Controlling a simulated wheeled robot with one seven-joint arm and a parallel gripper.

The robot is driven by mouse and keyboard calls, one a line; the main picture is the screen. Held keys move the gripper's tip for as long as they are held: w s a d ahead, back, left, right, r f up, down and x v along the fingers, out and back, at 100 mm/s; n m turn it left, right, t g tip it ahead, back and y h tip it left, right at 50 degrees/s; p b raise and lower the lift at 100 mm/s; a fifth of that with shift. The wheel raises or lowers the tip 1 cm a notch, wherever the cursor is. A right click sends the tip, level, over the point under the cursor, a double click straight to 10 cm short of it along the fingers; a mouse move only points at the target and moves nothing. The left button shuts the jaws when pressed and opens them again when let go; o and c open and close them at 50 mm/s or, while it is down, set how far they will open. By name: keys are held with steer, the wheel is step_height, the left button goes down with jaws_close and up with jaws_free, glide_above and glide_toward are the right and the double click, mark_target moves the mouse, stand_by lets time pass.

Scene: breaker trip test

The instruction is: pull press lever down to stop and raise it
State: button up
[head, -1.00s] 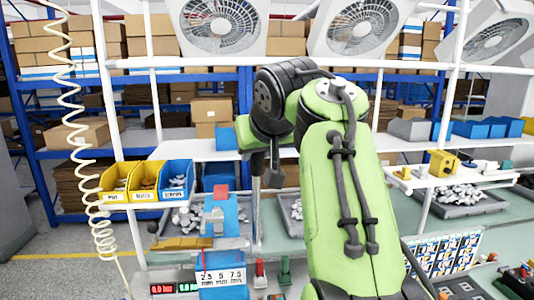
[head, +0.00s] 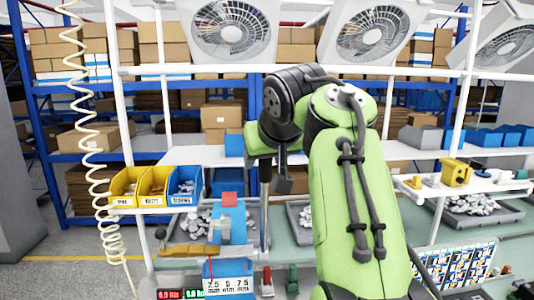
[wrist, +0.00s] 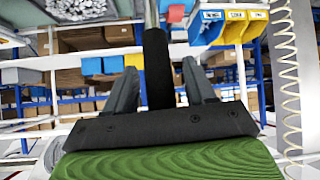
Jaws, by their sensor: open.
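The press lever is an upright rod with a black grip (head: 265,172), beside the blue press (head: 229,222) with its red top (head: 229,199). In the wrist view the black grip (wrist: 157,68) stands between the two fingers of my gripper (wrist: 160,80). The fingers are apart, with a visible gap on each side of the grip, so the gripper is open around it and not clamped. In the head view my gripper (head: 283,180) is partly hidden by my own wrist and green arm. The lever's lower end is hard to make out.
Yellow and blue bins (head: 155,185) sit left of the press. A coiled cream cable (head: 95,150) hangs at far left. Grey trays of parts (head: 470,205) lie on the bench. A white scale plate (head: 229,287) and red and green switches stand in front.

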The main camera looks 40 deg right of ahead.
steer(key=v, duration=1.1)
steer(key=shift+s+r, duration=0.2)
steer(key=shift+s, duration=0.1)
steer(key=shift+a, duration=0.1)
